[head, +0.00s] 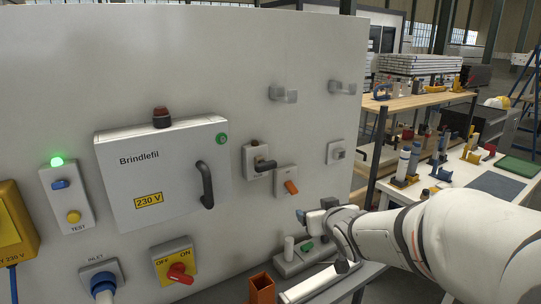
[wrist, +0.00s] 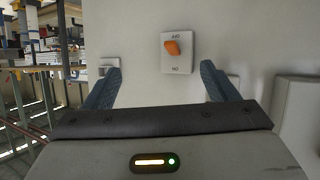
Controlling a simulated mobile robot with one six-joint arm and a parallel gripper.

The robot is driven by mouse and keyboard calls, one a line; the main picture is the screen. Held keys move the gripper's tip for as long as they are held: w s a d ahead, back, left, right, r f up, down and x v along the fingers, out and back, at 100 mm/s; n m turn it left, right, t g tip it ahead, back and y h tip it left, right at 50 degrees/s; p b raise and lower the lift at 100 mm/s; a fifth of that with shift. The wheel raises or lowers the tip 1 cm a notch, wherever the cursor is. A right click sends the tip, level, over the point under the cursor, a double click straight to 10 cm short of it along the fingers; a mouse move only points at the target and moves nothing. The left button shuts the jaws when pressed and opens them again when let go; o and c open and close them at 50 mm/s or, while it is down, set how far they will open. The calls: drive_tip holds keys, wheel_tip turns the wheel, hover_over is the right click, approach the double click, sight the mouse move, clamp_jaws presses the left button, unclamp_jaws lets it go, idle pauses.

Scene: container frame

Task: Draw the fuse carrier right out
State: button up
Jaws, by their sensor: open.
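No fitting on the grey panel is legibly marked as the fuse carrier. The likeliest is a small pale housing with a dark projecting grip (head: 262,162), right of the Brindlefil cabinet. An orange lever switch (head: 290,187) sits just below and right of it. My gripper (head: 303,216) is below these fittings, in front of the panel, touching none of them. In the wrist view, my gripper (wrist: 163,90) is open and empty, its blue fingers wide apart. The orange switch (wrist: 172,47) shows between and beyond the fingertips. The right finger partly hides a pale fitting.
The Brindlefil cabinet (head: 162,170) has a dark handle (head: 206,185). A red rotary switch (head: 178,272) and blue inlet plug (head: 103,287) are lower left. A small grey box (head: 336,152) is to the right. An orange-brown bin (head: 262,289) stands below. A workbench (head: 455,182) is at right.

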sight(268, 169)
drive_tip(key=w+a+r+n+y+p, duration=0.1)
drive_tip(key=w+a+r+y, duration=0.1)
drive_tip(key=w+a, duration=0.1)
drive_tip(key=w+a+r+n+t+y+p, duration=0.1)
drive_tip(key=w+a+r+y+p, duration=0.1)
drive_tip(key=a, duration=0.4)
drive_tip(key=w+a+r+n+t+y+p, duration=0.1)
drive_tip(key=w+a+r+y, duration=0.2)
drive_tip(key=w+a, duration=0.1)
drive_tip(key=shift+w+a+r+n+y+p, duration=0.1)
drive_tip(key=shift+w+a+n+y+p, duration=0.3)
drive_tip(key=shift+w, duration=0.3)
drive_tip(key=shift+d, duration=0.1)
drive_tip(key=shift+c, duration=0.3)
drive_tip(key=c, duration=1.3)
drive_tip(key=shift+s+d+f+b, duration=0.2)
drive_tip(key=shift+s+d+b, duration=0.15)
drive_tip(key=shift+s+b, duration=0.35)
drive_tip(key=shift+d+b, duration=0.15)
drive_tip(key=shift+b, duration=0.2)
drive_tip(key=shift+r, duration=0.1)
